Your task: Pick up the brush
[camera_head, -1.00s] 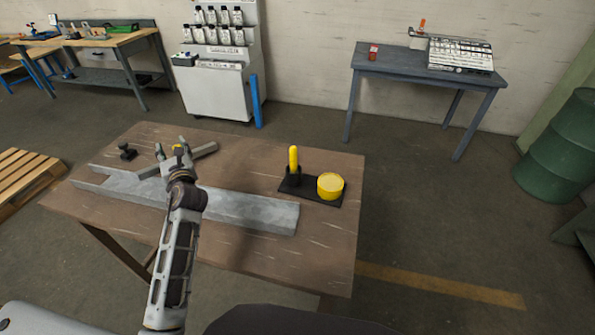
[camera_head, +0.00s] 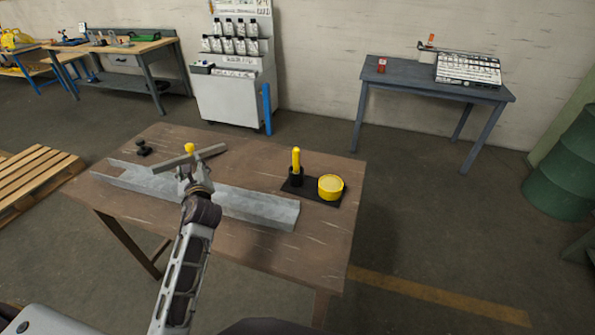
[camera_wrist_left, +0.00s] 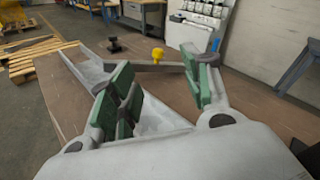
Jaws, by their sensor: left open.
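An upright yellow handle (camera_head: 296,159) stands in a black cup (camera_head: 295,177) on a black base at the right of the brown table; it may be the brush, and its lower end is hidden in the cup. A grey bar with a yellow knob (camera_head: 189,148) lies at the far side of the grey channel; the knob also shows in the left wrist view (camera_wrist_left: 157,55). My left gripper (camera_head: 190,171) is over the channel, left of the cup. Its green-padded fingers (camera_wrist_left: 163,88) are spread and empty, with the knob beyond them. My right gripper is out of view.
The grey metal channel (camera_head: 250,209) lies across the table. A round yellow tin (camera_head: 330,188) sits beside the cup on the black base. A small black object (camera_head: 143,149) is at the table's far left. The table's front right (camera_head: 325,240) is clear.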

